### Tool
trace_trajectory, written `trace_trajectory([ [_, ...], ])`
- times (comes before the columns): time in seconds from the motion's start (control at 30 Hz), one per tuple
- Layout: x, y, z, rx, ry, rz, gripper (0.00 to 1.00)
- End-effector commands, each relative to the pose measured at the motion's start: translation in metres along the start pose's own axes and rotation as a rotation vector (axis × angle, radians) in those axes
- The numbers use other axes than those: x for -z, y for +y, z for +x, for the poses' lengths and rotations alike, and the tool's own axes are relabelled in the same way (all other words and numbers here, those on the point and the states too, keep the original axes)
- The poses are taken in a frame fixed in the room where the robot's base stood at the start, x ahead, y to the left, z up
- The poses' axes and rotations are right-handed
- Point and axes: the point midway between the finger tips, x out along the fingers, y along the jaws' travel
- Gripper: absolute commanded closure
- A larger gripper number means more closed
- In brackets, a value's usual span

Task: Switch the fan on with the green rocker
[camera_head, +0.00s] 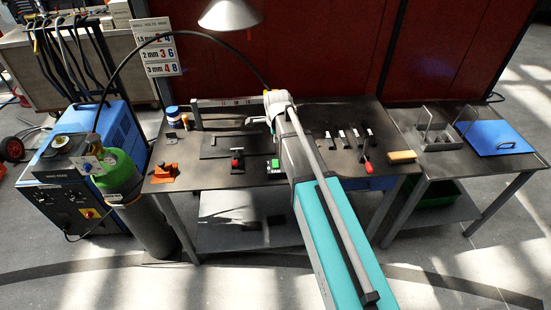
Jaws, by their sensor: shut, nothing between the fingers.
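The green rocker (273,162) sits on a small dark box marked with white lettering, near the front edge of the dark workbench (225,180). My arm reaches in from the lower right and passes just right of the rocker. My gripper (252,121) is at the arm's far end, over the back part of the bench. It is shut and empty, behind and slightly left of the rocker in the picture, apart from it. The fingertips are small and partly hidden by the wrist.
An orange clamp-like item (163,172) lies at the left end. A red-handled lever (367,167) and a tan block (402,157) are on the right. A lamp shade (230,14) hangs above. A green-topped cylinder (120,172) stands left.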

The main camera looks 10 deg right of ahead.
Motion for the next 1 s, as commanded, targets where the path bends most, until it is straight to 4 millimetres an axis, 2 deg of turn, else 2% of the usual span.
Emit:
trace_trajectory([
  [0.37, 0.000, 0.000, 0.007, 0.000, 0.000, -0.001, 1.00],
  [1.0, 0.000, 0.001, 0.053, 0.000, 0.000, -0.002, 1.00],
])
